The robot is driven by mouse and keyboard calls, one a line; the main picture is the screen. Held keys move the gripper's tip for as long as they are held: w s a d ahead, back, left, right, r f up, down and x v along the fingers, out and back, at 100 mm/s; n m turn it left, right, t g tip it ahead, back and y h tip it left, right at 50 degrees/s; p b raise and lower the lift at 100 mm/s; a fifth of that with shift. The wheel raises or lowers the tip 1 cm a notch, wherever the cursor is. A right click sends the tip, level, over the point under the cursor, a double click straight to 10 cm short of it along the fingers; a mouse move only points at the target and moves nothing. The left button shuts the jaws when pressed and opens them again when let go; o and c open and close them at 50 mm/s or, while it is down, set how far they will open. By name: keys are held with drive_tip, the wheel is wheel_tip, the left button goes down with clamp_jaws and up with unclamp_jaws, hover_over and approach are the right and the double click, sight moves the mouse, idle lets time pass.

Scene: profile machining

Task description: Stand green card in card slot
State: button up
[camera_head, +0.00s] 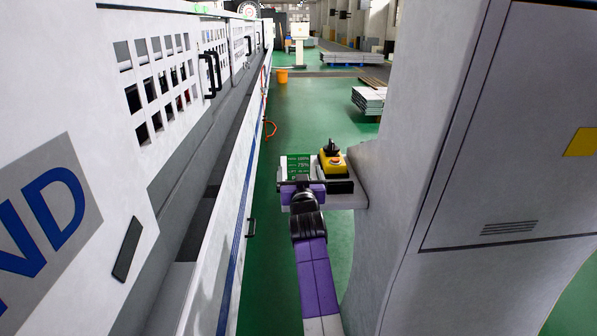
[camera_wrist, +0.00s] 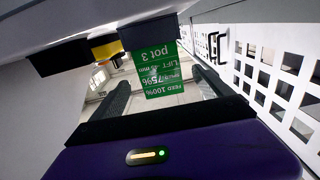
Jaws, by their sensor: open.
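The green card (camera_head: 298,165), with white lettering, shows at the left end of a small ledge in the head view. In the wrist view the green card (camera_wrist: 158,70) appears upside down, its edge meeting a dark block (camera_wrist: 148,33) that looks like the card slot. The card seems to stand upright in it, though the slot opening is hidden. My gripper (camera_head: 302,182) is at the card's near side and covers its lower part in the head view. In the wrist view my gripper (camera_wrist: 160,80) is open, with a finger on each side of the card and visible gaps between.
A yellow control box (camera_head: 332,163) with a red button stands right of the card. A black block (camera_head: 340,186) sits before it on the grey ledge (camera_head: 346,202). A white machine (camera_head: 75,90) lines the left; a large grey cabinet (camera_head: 500,150) stands close on the right.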

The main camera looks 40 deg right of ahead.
sight(299, 167)
drive_tip(key=shift+p+x, duration=0.35)
drive_tip(key=shift+x, duration=1.75)
drive_tip(key=shift+f, duration=0.1)
drive_tip(key=c, duration=1.4)
